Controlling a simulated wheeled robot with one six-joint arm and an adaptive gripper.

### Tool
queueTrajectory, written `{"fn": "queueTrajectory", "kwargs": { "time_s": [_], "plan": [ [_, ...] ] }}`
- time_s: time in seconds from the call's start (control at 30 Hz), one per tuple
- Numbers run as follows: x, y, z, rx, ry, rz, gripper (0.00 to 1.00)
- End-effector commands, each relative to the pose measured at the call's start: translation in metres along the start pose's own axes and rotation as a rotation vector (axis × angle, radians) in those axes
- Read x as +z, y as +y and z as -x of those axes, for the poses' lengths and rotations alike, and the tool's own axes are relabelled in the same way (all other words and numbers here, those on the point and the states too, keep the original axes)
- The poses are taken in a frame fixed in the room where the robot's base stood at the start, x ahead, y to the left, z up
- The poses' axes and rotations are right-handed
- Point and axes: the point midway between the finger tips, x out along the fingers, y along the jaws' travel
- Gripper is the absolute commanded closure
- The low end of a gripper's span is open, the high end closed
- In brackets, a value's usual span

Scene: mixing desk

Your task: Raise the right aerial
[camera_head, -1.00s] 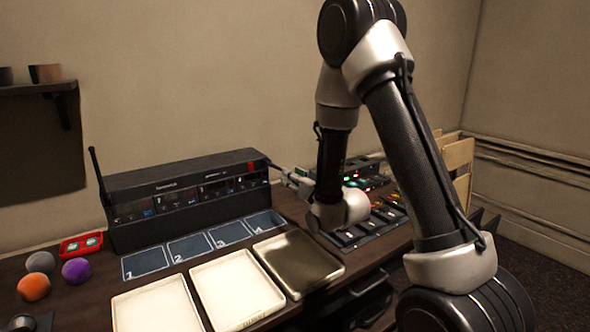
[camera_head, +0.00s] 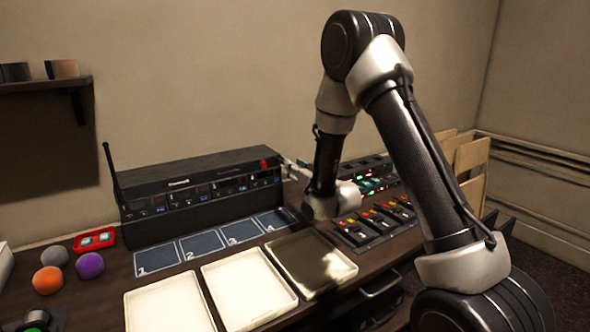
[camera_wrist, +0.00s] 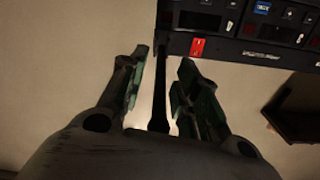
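The black receiver box (camera_head: 200,191) stands at the back of the desk. Its left aerial (camera_head: 113,170) is a thin black rod standing up, slightly tilted. My gripper (camera_head: 287,164) is at the box's right end, small and partly hidden by my own wrist. In the wrist view a black rod, apparently the right aerial (camera_wrist: 160,75), runs between the two fingers of my gripper (camera_wrist: 160,90). The fingers are apart, with gaps visible beside the rod. The box front (camera_wrist: 255,40) shows at the upper right there. The right aerial cannot be made out in the head view.
Numbered blue slots (camera_head: 202,247) lie before the box, with two white trays (camera_head: 245,290) and a darker tray (camera_head: 312,262) in front. Switch panels (camera_head: 375,225) are right of my wrist. Coloured balls (camera_head: 89,264) and a red case (camera_head: 95,239) are at the left.

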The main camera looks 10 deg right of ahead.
Motion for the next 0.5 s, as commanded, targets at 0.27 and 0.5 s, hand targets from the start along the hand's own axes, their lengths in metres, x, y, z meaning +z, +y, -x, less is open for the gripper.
{"fn": "queueTrajectory", "kwargs": {
  "time_s": [0.27, 0.5],
  "plan": [
    [-0.0001, 0.0, 0.0004, 0.0, 0.0, 0.0, 1.0],
    [-0.0002, 0.0001, 0.0005, 0.0, 0.0, 0.0, 1.0]
  ]
}}
